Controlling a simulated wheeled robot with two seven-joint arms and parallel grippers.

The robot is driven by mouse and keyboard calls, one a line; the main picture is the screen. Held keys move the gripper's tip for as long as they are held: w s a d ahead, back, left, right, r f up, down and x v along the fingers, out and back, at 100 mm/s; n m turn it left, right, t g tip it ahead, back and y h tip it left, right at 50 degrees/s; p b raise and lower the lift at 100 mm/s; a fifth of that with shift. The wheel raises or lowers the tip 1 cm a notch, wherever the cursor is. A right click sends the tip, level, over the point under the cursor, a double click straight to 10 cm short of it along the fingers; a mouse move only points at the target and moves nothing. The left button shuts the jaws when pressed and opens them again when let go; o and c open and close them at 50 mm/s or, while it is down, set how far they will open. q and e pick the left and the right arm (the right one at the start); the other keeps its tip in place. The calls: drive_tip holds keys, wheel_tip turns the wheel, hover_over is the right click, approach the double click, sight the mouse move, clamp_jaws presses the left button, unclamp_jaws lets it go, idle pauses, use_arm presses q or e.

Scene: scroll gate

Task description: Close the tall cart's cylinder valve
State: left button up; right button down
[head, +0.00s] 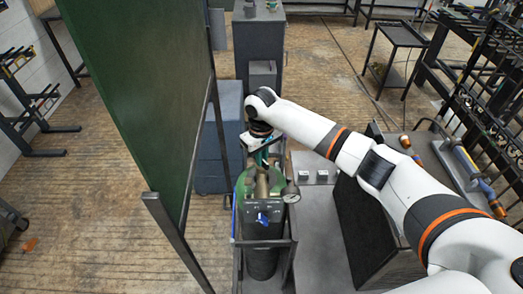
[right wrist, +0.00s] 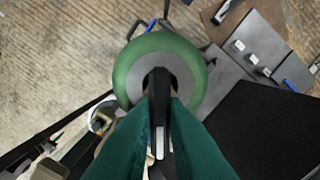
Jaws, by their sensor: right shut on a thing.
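The tall cart (head: 265,238) stands below centre in the head view and carries a gas cylinder with a green shoulder (head: 241,187). A brass-coloured fitting (head: 262,184) and a round gauge (head: 291,193) show at its top. My right gripper (head: 262,158), with teal fingers, reaches down over the cylinder top and is shut on the valve. In the right wrist view, the green shoulder (right wrist: 130,72) rings the dark valve (right wrist: 159,88) between my right fingertips (right wrist: 160,102). The fingers partly hide the valve, so its turn cannot be told. My left gripper is not in view.
A green screen panel (head: 140,80) with a metal frame stands close left of the cart. A blue-grey cabinet (head: 212,140) is behind it. A grey bench (head: 318,215) with a black upright panel (head: 360,225) stands right. Open floor lies at left.

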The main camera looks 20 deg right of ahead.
drive_tip(key=shift+r+m, duration=0.1)
drive_tip(key=shift+m, duration=0.9)
drive_tip(key=m, duration=0.4)
drive_tip(key=shift+m, duration=0.3)
drive_tip(key=m, duration=0.3)
drive_tip(key=shift+w+m, duration=0.1)
drive_tip(key=shift+m, duration=0.2)
drive_tip(key=m, duration=0.3)
drive_tip(key=shift+m, duration=0.3)
drive_tip(key=m, duration=1.1)
drive_tip(key=shift+r, duration=0.1)
drive_tip(key=shift+m, duration=0.4)
drive_tip(key=c, duration=1.5)
unclamp_jaws()
drive_tip(key=shift+o, duration=0.2)
